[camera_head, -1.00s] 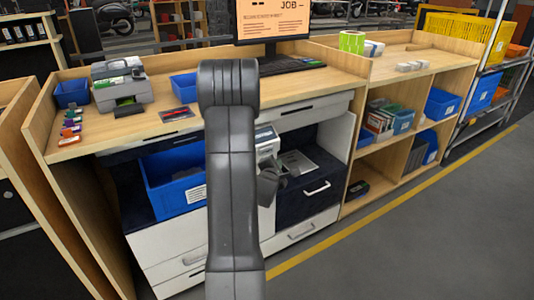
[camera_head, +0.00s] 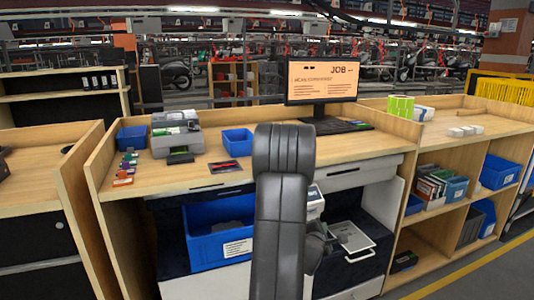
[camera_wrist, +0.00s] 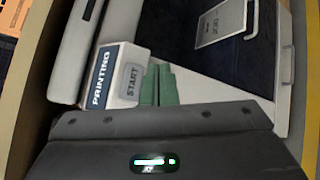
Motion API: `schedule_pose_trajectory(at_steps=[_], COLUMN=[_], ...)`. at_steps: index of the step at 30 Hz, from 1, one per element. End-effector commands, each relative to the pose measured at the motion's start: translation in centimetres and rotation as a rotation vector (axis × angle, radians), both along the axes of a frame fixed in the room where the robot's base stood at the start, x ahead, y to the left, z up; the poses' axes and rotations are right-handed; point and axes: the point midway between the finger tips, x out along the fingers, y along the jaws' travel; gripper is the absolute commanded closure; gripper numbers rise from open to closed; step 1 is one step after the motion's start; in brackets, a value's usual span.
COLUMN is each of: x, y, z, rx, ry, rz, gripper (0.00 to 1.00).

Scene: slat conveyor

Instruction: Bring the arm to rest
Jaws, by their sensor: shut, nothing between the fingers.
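My arm (camera_head: 282,200) rises in the middle of the head view, folded in front of the desk. Its far end is mostly hidden behind the upright link. In the wrist view my gripper (camera_wrist: 158,84) shows as two green fingers close together, with nothing between them.
The desk (camera_head: 215,178) carries a printer (camera_head: 176,133), blue bins (camera_head: 237,141) and a monitor (camera_head: 321,83). A large blue bin (camera_head: 219,230) sits below the top. A shelf unit (camera_head: 430,256) stands at right. Open floor (camera_head: 480,282) lies at lower right.

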Motion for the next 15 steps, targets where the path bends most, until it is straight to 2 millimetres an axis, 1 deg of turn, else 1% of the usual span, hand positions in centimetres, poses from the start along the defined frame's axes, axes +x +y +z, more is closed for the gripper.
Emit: schedule_pose_trajectory(at_steps=[1,3,6,10,15], x=[-0.7,-1.5,-2.2,-2.6,-2.5], y=[-0.3,-0.6,-0.8,-0.9,-0.9], z=[-0.2,-0.2,-0.1,0.0,0.1], rx=[-0.001,0.0,0.0,0.001,0.003], ry=[-0.001,-0.001,-0.001,0.0,0.0], rz=[-0.002,-0.001,0.001,0.0,0.001], gripper=[1.0,1.0,1.0,1.0,1.0])
